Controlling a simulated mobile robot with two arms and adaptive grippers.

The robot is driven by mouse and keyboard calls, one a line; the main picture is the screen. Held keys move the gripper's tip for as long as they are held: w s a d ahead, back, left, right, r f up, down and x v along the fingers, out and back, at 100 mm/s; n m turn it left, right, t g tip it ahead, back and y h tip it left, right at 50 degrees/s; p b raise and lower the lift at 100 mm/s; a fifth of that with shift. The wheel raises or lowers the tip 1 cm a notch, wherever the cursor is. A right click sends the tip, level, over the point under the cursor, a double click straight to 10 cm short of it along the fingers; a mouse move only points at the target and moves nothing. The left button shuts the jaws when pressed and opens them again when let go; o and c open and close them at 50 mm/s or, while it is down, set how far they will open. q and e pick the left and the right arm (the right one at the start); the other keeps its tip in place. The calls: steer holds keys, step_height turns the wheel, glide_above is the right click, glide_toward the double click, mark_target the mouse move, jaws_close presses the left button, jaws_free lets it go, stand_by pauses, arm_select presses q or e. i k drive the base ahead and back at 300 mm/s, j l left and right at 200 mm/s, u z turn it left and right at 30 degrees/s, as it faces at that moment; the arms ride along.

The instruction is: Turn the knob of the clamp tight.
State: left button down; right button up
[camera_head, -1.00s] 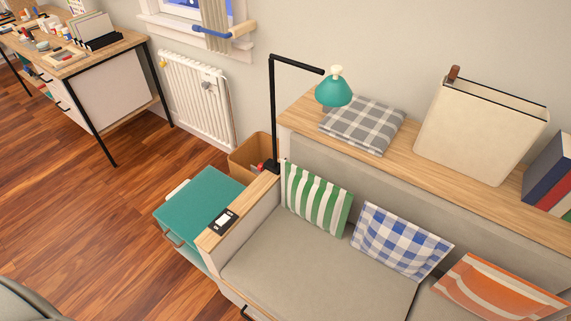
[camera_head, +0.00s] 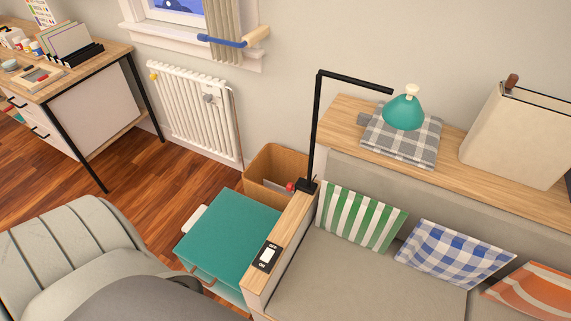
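A black clamp (camera_head: 307,185) sits at the back end of the sofa's wooden armrest and bears the upright black pole of a lamp (camera_head: 316,130). A small red knob (camera_head: 290,187) shows on the clamp's left side, just above the cardboard box. How tight the clamp sits cannot be told. Neither of my grippers is in view.
A teal-topped cabinet (camera_head: 228,237) stands left of the armrest (camera_head: 284,243), which carries an OFF/ON switch (camera_head: 267,256). An open cardboard box (camera_head: 272,165) stands behind it. A grey padded seat (camera_head: 62,250) fills the lower left. Floor shows before the radiator (camera_head: 195,110).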

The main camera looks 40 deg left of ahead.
mark_target(290, 187)
steer(key=k+j, duration=0.1)
steer(key=j, duration=0.45)
steer(key=j+z, duration=0.1)
steer(key=j, duration=0.45)
steer(key=k+j, duration=0.15)
steer(key=j, duration=0.4)
steer(key=k+j+z, duration=0.1)
steer(key=j, duration=0.45)
steer(key=k+j, duration=0.25)
steer(key=k, duration=0.15)
steer(key=k+j, duration=0.3)
steer(key=k, duration=0.05)
